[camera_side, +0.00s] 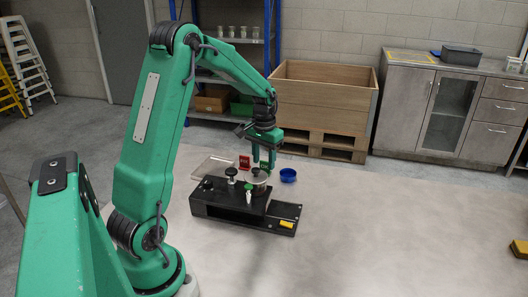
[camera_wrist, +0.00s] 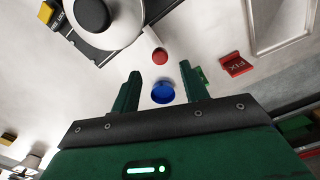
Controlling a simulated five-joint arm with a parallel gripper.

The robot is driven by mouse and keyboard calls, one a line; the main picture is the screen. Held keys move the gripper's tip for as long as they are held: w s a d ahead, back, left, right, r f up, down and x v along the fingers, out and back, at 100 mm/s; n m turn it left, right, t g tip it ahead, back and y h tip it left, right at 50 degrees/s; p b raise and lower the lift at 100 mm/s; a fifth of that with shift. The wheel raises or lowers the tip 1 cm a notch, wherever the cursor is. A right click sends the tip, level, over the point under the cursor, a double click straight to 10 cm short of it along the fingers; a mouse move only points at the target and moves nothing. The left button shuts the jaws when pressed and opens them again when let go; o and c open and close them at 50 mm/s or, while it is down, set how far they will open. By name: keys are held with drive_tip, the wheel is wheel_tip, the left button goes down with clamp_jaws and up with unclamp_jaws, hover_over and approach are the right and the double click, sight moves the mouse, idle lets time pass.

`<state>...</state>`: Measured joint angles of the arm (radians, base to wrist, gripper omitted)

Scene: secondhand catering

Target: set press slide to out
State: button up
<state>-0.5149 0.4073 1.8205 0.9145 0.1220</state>
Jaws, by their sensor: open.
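In the wrist view, the round plate (camera_wrist: 120,27) and black base sit at upper left, with a yellow piece (camera_wrist: 45,12). My gripper (camera_side: 265,163) is open and empty above the press's back right; its fingers (camera_wrist: 162,85) are apart in the wrist view.
A red sign (camera_side: 244,162) and a clear tray (camera_side: 213,167) are behind the press. A red round item (camera_wrist: 160,55) lies near it. The surface at right is mostly clear.

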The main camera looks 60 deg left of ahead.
drive_tip(key=shift+f, duration=2.65)
drive_tip(key=shift+c, duration=0.5)
drive_tip(key=shift+w+d, duration=0.1)
clamp_jaws()
